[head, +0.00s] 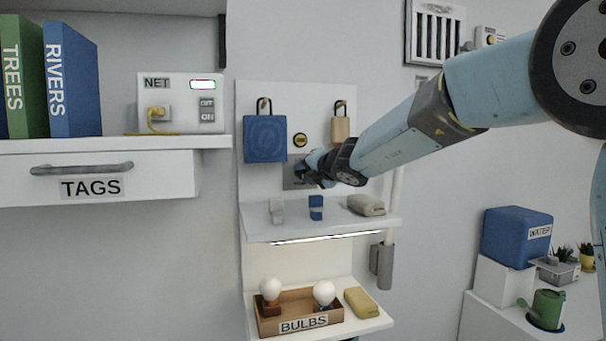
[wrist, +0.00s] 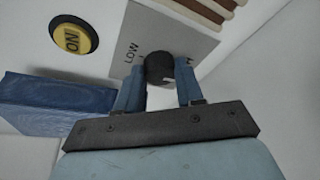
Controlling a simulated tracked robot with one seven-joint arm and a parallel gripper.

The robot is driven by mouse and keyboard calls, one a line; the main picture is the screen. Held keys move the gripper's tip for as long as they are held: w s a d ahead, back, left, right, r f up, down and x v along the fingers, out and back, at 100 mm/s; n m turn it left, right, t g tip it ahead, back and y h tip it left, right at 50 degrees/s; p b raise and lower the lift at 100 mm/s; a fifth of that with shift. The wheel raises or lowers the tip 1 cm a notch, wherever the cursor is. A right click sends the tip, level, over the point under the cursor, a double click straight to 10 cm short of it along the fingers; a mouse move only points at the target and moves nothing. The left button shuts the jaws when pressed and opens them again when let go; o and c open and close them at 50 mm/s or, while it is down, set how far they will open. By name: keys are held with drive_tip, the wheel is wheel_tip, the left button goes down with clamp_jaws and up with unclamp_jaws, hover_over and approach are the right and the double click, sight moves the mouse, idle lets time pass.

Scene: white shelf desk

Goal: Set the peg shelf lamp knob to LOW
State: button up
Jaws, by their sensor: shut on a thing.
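The lamp knob (wrist: 158,67) is a round black knob on a grey plate (wrist: 185,38) printed with LOW; other lettering is partly hidden by the knob and fingers. A small pale mark shows on the knob's lower right edge, away from LOW. My gripper (wrist: 159,84) has a blue finger on each side of the knob and is shut on it. In the head view my gripper (head: 306,170) is at the plate (head: 290,183) on the white peg panel and hides the knob. The light strip (head: 327,237) under the shelf glows white.
A yellow button (head: 300,140) is just above the plate. A blue hanging block (head: 265,138) is close on the left and a tan one (head: 340,130) on the right. Small items, including a blue block (head: 316,208), stand on the shelf (head: 270,229) below.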

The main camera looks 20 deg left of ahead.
drive_tip(key=n+h, duration=0.1)
drive_tip(key=n, duration=0.1)
drive_tip(key=n+h, duration=0.1)
drive_tip(key=n, duration=0.1)
drive_tip(key=shift+s+a+n+t, duration=0.2)
drive_tip(key=shift+n+t, duration=0.1)
drive_tip(key=n+h, duration=0.1)
drive_tip(key=n, duration=0.1)
drive_tip(key=n+t+h, duration=0.1)
drive_tip(key=n, duration=0.1)
drive_tip(key=shift+a+r+t, duration=0.1)
drive_tip(key=shift+t, duration=0.2)
drive_tip(key=n, duration=0.1)
drive_tip(key=n+t+h, duration=0.1)
drive_tip(key=n, duration=0.1)
drive_tip(key=n+t+h, duration=0.1)
drive_tip(key=n, duration=0.1)
drive_tip(key=shift+s+a, duration=0.2)
drive_tip(key=shift+a, duration=0.05)
drive_tip(key=n, duration=0.1)
drive_tip(key=n+t, duration=0.1)
drive_tip(key=n, duration=0.1)
drive_tip(key=n+h, duration=0.1)
drive_tip(key=shift+s+a+f+n+t, duration=0.15)
drive_tip(key=shift+a+f+n+t, duration=0.15)
drive_tip(key=shift+f+n, duration=0.1)
idle(0.5)
